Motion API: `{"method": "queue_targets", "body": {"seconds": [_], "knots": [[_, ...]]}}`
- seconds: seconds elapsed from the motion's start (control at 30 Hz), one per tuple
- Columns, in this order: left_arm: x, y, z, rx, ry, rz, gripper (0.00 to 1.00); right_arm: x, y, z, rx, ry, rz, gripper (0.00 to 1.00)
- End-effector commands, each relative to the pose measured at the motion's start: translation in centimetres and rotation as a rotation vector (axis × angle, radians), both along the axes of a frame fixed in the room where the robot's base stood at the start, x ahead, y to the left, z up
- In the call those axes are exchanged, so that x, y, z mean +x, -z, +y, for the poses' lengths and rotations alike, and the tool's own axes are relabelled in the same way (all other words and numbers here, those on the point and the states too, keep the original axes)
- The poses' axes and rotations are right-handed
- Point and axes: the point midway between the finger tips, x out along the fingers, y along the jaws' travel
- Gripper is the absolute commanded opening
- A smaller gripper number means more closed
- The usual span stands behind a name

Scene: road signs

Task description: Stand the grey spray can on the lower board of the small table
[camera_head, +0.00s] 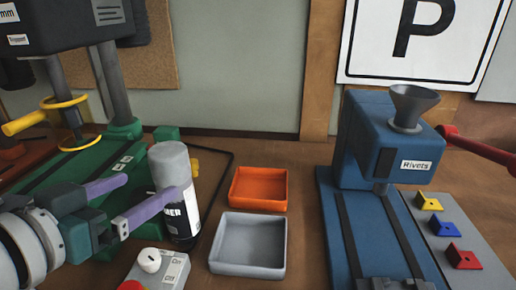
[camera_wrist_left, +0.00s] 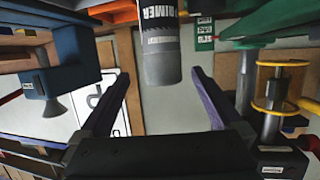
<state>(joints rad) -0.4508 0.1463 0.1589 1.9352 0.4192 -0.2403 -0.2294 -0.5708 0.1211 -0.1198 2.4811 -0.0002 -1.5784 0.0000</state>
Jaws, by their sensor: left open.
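The grey spray can (camera_head: 172,165) stands upright on the workbench, with a grey top and a dark label lettered in white. My left gripper (camera_head: 156,184) is open, its purple fingers pointing at the can. One finger crosses in front of the can's body in the head view. In the left wrist view, which is upside down, the can (camera_wrist_left: 160,55) lies centred between the lines of the two fingers (camera_wrist_left: 159,72), with a gap on each side. I cannot tell whether it is between the tips or just beyond. The small table and my right gripper are not in view.
An orange tray (camera_head: 259,203) and a grey tray (camera_head: 246,268) sit right of the can. A blue rivet machine (camera_head: 362,140) stands further right. A green-based press (camera_head: 120,160) is behind on the left. A switch box (camera_head: 165,271) is in front.

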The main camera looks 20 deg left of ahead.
Motion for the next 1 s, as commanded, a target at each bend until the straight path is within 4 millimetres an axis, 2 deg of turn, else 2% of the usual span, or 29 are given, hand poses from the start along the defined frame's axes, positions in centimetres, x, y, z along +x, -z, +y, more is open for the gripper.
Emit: {"method": "queue_targets", "body": {"seconds": [0.2,0.47,0.7,0.83,1.0], "knots": [[2.9,0.9,0.1,-0.001,0.000,-0.003,1.00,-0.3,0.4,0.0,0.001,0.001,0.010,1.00],[4.9,1.6,0.3,0.000,0.000,-0.001,1.00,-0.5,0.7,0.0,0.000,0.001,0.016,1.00],[8.1,2.9,0.7,-0.001,0.001,-0.002,1.00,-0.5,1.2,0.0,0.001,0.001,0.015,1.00],[9.0,3.2,0.8,0.000,0.001,-0.001,1.00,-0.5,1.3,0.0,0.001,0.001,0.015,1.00],[9.1,3.1,0.8,0.001,0.001,0.000,1.00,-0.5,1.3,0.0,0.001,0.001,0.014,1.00]]}}
